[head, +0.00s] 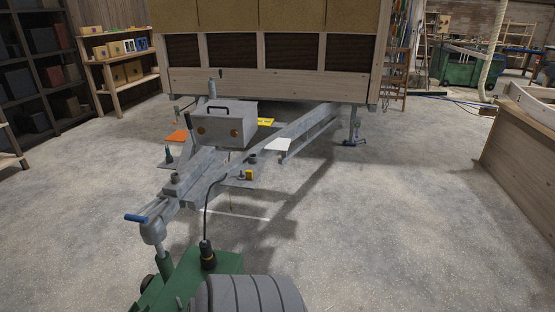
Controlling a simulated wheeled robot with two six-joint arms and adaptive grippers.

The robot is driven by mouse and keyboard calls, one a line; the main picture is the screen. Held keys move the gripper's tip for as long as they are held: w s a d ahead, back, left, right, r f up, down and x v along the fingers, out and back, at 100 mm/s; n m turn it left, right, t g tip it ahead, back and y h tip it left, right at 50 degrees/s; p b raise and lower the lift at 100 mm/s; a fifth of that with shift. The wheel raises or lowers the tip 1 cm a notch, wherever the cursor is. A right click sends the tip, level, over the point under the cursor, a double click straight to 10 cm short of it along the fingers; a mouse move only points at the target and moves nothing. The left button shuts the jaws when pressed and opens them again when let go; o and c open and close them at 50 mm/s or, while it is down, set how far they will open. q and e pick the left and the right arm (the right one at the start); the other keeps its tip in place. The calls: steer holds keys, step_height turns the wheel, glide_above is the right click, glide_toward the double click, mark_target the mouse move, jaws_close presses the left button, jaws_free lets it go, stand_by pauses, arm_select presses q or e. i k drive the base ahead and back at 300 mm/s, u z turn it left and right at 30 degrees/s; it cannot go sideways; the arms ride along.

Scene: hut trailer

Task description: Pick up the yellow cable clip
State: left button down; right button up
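A small yellow block-like piece (249,174), which looks like the yellow cable clip, sits on a grey plate (236,183) at the side of the trailer's drawbar (205,165). It stands beside a small dark bolt-like part (240,176). It is small in view, so its exact shape cannot be told. A larger flat yellow piece (265,122) lies further back under the trailer's front edge. Neither of my grippers shows in the head view.
A grey metal box (225,126) with a black handle sits on the drawbar. A black cable runs down to a plug (207,257) on a green body (205,275) in front. A wooden bench (525,160) stands right. Concrete floor is open at right.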

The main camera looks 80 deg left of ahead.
mark_target(249, 173)
steer(key=i, duration=0.9)
steer(key=u, duration=2.1)
steer(key=i, duration=2.95)
steer(key=u, duration=3.75)
